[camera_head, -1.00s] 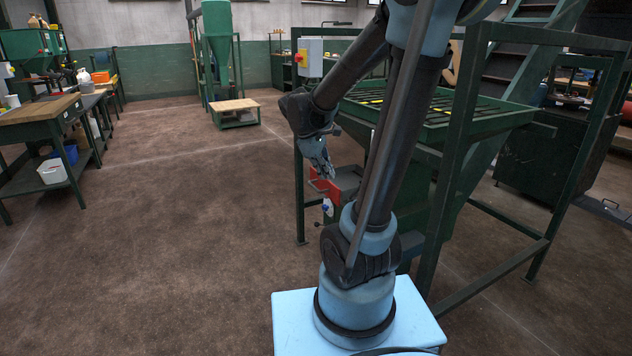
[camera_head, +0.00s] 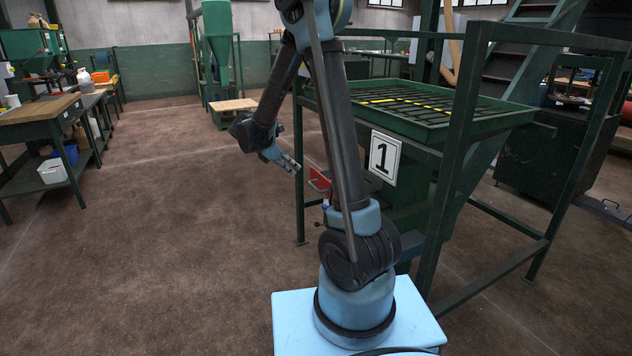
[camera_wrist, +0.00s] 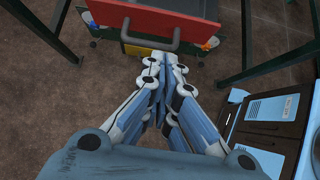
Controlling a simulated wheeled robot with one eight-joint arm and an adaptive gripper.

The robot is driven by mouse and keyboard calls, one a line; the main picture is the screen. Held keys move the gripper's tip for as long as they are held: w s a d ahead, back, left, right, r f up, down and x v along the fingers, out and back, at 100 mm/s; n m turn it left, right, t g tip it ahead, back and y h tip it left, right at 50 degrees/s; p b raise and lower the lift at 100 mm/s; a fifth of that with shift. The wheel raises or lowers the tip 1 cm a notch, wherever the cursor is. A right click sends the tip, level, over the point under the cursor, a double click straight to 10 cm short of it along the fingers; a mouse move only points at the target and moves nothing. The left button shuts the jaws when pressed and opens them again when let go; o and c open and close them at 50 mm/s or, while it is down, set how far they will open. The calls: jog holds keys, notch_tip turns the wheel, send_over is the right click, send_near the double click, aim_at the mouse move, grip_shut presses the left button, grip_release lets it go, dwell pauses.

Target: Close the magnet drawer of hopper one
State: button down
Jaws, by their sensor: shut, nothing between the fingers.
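Hopper one (camera_head: 408,205) is a green bin on a frame, marked with a white "1" plate (camera_head: 384,157). Its magnet drawer (camera_head: 319,183) shows a red front left of my arm, which hides much of the rest. In the wrist view the red front (camera_wrist: 112,15) spans the top, with a grey bar handle (camera_wrist: 150,45) facing me. I cannot tell exactly how far out the drawer sits. My gripper (camera_head: 295,168) is shut and empty, left of the drawer front. In the wrist view its fingertips (camera_wrist: 164,60) are just below the handle; contact is unclear.
Green frame posts (camera_head: 299,165) flank the hopper, and they show beside the drawer in the wrist view (camera_wrist: 245,30). A workbench (camera_head: 45,112) stands at the left. The floor left of my arm is clear.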

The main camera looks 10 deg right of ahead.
jog(key=shift+w+d+r+x, duration=0.2)
jog(key=shift+d+r+x, duration=0.05)
jog(key=shift+x, duration=1.9)
jog(key=shift+w+d+r+x, duration=0.2)
jog(key=shift+r+x, duration=0.1)
jog(key=shift+x, duration=1.85)
jog(key=shift+w+d+r+x, duration=0.2)
jog(key=shift+d+r+x, duration=0.05)
jog(key=shift+x, duration=1.9)
jog(key=shift+w, duration=0.1)
